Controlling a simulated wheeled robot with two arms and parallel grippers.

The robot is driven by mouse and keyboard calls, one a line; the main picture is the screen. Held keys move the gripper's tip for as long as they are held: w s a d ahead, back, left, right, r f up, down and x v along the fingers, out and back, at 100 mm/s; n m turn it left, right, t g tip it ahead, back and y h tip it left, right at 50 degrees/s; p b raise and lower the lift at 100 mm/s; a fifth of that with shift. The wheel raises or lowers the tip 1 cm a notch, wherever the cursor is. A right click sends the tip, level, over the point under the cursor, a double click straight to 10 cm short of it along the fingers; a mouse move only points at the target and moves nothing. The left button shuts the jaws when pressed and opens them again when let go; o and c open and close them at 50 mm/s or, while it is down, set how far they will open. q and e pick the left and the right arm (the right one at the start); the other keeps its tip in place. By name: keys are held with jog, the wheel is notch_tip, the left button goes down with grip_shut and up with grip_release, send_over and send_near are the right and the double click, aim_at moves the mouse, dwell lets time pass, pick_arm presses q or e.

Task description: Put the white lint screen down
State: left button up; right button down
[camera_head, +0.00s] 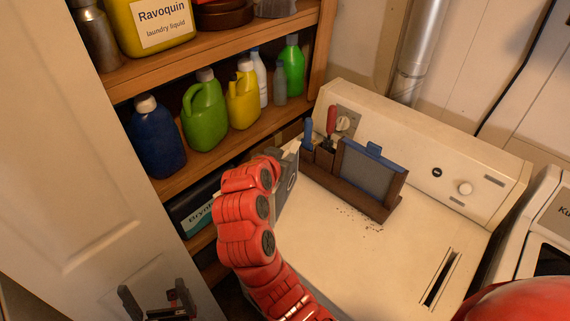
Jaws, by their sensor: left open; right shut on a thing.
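My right gripper (291,160) is at the upper end of the red arm in the middle, at the left edge of the dryer top and beside the wooden caddy. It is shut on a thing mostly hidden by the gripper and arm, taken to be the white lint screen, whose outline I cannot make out. My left gripper (153,290) is low at the left, open and empty, in front of the pale door. A blue-framed lint screen (366,174) stands upright in the wooden caddy (378,211) on the dryer top (345,249).
A red-handled tool (332,119) and a blue-handled tool (308,130) stand in the caddy. Dark crumbs lie before it. A slot (441,278) is at the dryer's front right. Shelves with several bottles rise at left. The middle of the dryer top is clear.

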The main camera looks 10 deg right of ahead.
notch_tip(320, 180, down, 3)
jog(key=shift+f+p, duration=0.1)
jog(key=shift+p, duration=0.9)
jog(key=shift+f+b, duration=0.75)
jog(key=shift+b, duration=0.2)
jog(key=c, duration=0.8)
grip_release()
jog(key=shift+r, duration=0.1)
jog(key=shift+c, duration=0.2)
